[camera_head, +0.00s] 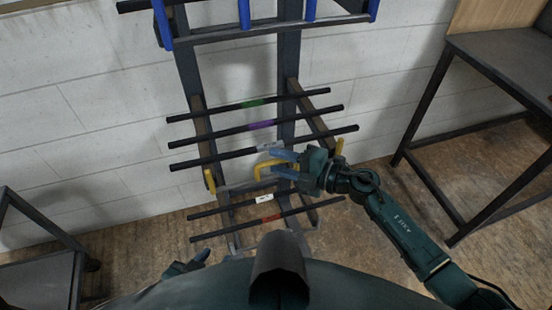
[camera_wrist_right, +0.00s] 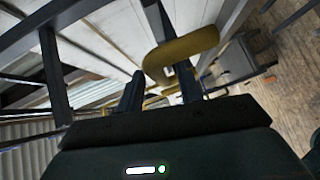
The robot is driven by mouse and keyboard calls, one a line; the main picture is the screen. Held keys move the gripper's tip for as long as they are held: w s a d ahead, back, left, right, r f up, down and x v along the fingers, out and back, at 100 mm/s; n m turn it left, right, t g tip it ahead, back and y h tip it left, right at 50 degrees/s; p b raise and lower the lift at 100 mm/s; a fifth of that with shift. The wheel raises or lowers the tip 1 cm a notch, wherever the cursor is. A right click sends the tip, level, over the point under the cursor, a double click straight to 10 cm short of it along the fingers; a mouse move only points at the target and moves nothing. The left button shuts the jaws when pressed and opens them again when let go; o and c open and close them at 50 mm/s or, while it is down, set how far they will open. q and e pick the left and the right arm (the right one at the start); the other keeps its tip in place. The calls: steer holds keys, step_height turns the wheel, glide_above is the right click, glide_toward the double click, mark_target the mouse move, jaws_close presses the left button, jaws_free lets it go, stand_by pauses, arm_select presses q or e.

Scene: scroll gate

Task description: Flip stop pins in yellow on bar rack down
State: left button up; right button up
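The bar rack (camera_head: 203,130) stands against the wall with dark bars across its arms. A yellow stop pin (camera_head: 210,181) stands upright at the front end of its left arm. A smaller yellow piece (camera_head: 340,146) shows at the right arm's end, partly behind my right gripper. A yellow C-shaped handle (camera_head: 262,168) lies at my right fingertips. My right gripper (camera_head: 277,163) is open, its fingers apart. In the right wrist view a yellow curved piece (camera_wrist_right: 180,55) is close to the right finger; contact is unclear. My left gripper (camera_head: 190,262) is low at the left, mostly hidden by my body.
Bars with green (camera_head: 250,103), purple (camera_head: 262,124) and red (camera_head: 268,219) bands rest on the rack. Blue uprights (camera_head: 245,12) are above. A dark table (camera_head: 500,62) stands at the right, another (camera_head: 40,270) at the left. Open floor shows before the right table.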

steer(key=shift+x, duration=0.8)
steer(key=shift+c, duration=0.4)
jaws_close()
